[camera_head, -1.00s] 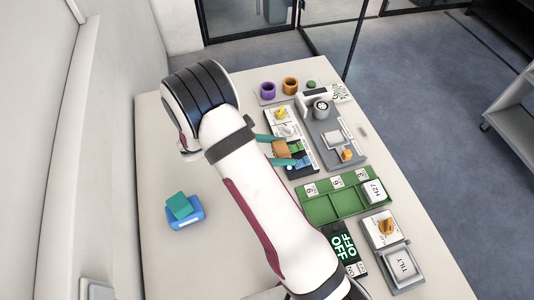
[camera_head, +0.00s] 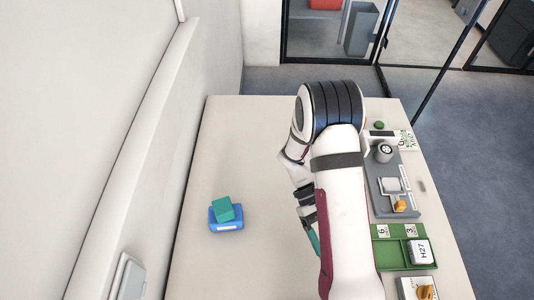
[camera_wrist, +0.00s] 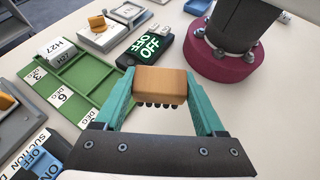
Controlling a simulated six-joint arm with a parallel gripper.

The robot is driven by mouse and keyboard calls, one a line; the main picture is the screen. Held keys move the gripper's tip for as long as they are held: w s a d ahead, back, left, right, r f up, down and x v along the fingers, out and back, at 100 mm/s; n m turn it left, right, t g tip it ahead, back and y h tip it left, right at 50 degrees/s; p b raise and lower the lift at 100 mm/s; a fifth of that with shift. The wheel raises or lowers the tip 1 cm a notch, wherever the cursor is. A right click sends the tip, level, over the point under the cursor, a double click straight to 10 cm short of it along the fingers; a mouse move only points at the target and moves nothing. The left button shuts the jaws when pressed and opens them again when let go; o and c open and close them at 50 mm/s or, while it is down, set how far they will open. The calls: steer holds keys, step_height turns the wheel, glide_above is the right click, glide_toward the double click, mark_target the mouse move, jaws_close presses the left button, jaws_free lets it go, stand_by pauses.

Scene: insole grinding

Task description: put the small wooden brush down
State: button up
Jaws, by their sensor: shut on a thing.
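The small wooden brush (camera_wrist: 160,84) is a light brown block with dark bristles on its underside. In the wrist view it sits between the teal fingertips of my gripper (camera_wrist: 160,92), which is shut on it. The brush hangs above the pale table (camera_wrist: 180,125), and the bristles look clear of the surface. In the head view my gripper (camera_head: 312,238) is left of my arm, with one teal finger showing; the brush is hidden there.
A green tray (camera_head: 391,252) holds a white H27 block (camera_head: 420,250). A grey machine (camera_head: 390,180) stands behind it. A blue box (camera_head: 226,219) with a teal block (camera_head: 223,208) sits at left. The table between the box and my arm is bare.

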steer(key=a+m+y, duration=0.6)
steer(key=w+a+f+m+g+y, duration=0.1)
steer(key=a+m+y, duration=0.1)
steer(key=a+y, duration=0.1)
steer(key=shift+a+f+m, duration=0.1)
steer(key=shift+a+m, duration=0.1)
steer(key=shift+m, duration=0.2)
steer(key=w+a+m+t+y, duration=0.1)
steer(key=w+a+m+y, duration=0.1)
steer(key=w+a+m+t+y, duration=0.1)
steer(key=w+a+m+y, duration=0.1)
steer(key=m, duration=0.1)
steer(key=w+a+r+m+t+y, duration=0.1)
steer(key=w+a+m+t+y, duration=0.1)
steer(key=shift+w+a+m+y, duration=0.1)
steer(key=shift+w+m+y, duration=0.2)
steer(key=shift+y, duration=0.1)
steer(key=w+d+r+m+t+h, duration=0.1)
steer(key=w+d+r+m+t, duration=0.15)
steer(key=w+m+t, duration=0.7)
steer(key=w+d+r+m+t, duration=0.25)
steer(key=w+m+t, duration=0.45)
steer(key=w, duration=0.5)
glide_above(247, 155)
steer(key=f, duration=0.5)
steer(key=shift+s+d+f, duration=0.1)
steer(key=shift+d+f, duration=0.3)
steer(key=f, duration=0.4)
steer(key=shift+a, duration=0.35)
steer(key=shift+f, duration=0.2)
